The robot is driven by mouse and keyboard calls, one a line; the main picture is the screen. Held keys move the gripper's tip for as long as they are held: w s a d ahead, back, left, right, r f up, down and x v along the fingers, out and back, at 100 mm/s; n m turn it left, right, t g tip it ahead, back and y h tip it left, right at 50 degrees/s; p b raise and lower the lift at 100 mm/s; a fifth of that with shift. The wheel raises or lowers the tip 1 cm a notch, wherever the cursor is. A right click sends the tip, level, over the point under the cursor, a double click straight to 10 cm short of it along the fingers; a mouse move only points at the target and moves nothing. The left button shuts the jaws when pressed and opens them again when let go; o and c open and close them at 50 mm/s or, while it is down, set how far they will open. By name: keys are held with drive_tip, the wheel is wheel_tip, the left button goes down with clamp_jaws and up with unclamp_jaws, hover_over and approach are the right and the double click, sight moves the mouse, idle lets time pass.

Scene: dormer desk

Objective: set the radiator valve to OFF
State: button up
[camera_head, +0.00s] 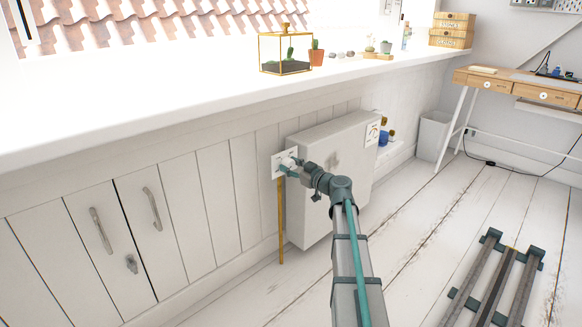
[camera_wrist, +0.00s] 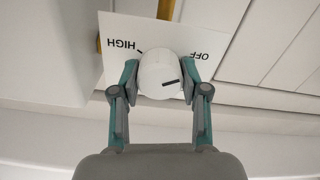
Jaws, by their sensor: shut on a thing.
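The white radiator valve knob (camera_wrist: 158,72) sits on a white plate (camera_wrist: 112,68) with the words HIGH and OFF, upside down in the wrist view. A dark pointer mark on the knob points to the right in that view, on the side of OFF and a little below the word. A short tick shows beside HIGH. My gripper (camera_wrist: 160,80) has one teal finger on each side of the knob and is shut on it. In the head view the plate (camera_head: 277,172) is at the radiator's left edge, with my gripper (camera_head: 288,164) at it; the knob is partly hidden.
The white radiator (camera_head: 310,150) stands right of the valve, and a brass pipe (camera_head: 281,225) runs down below it. The white sill (camera_head: 200,110) overhangs above, with a glass terrarium (camera_head: 284,53). Cupboard doors (camera_head: 110,240) are at left. The floor (camera_head: 430,200) at right is partly clear.

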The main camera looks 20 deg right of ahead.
idle(0.3)
drive_tip(key=o, duration=1.1)
drive_tip(key=shift+o, duration=0.2)
drive_tip(key=shift+s, duration=0.1)
drive_tip(key=v, duration=1.2)
